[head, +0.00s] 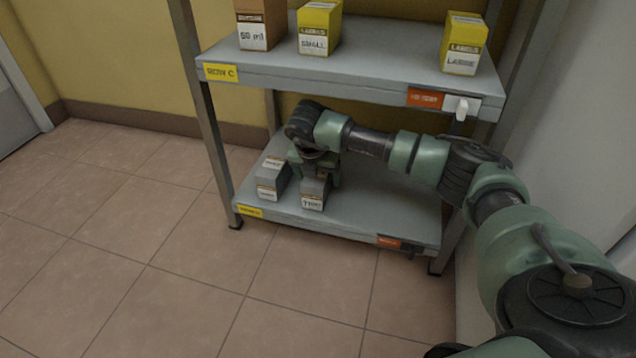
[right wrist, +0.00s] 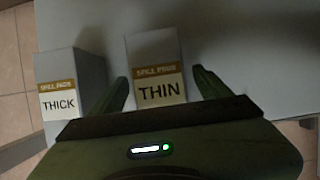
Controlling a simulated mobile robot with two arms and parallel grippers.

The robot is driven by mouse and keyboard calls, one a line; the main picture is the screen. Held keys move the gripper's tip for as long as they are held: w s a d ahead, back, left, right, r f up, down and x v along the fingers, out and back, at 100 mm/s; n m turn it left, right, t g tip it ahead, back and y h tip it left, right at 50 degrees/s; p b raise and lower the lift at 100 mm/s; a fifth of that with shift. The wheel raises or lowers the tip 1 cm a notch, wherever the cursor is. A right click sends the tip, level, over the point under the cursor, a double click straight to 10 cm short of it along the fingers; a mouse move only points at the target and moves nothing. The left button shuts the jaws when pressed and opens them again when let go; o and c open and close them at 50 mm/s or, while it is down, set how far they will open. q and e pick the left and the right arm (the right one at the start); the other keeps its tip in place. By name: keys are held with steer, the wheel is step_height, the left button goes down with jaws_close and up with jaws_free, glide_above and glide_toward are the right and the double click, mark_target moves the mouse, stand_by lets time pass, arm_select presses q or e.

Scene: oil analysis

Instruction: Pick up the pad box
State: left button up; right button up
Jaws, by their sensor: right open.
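Two grey spill pad boxes stand on the lower shelf. In the right wrist view, the box labelled THIN (right wrist: 158,72) stands between the two fingers of my right gripper (right wrist: 160,82), with a gap visible at its right side. The box labelled THICK (right wrist: 70,85) stands to the left, outside the left finger. The head view also shows the THIN box (head: 314,194) on the right and the THICK box (head: 270,180) on the left. My right gripper (head: 318,165) is open, low over the shelf; its fingers are largely hidden there. My left gripper is out of view.
The lower shelf (head: 385,212) is bare to the right of the boxes. The upper shelf (head: 380,68) passes above my right forearm and carries a brown box (head: 260,24), a yellow SMALL labels box (head: 320,28) and a yellow LARGE labels box (head: 464,44). Metal posts (head: 208,130) bound the rack.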

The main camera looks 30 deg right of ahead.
steer(key=c, duration=1.6)
steer(key=shift+r, duration=0.15)
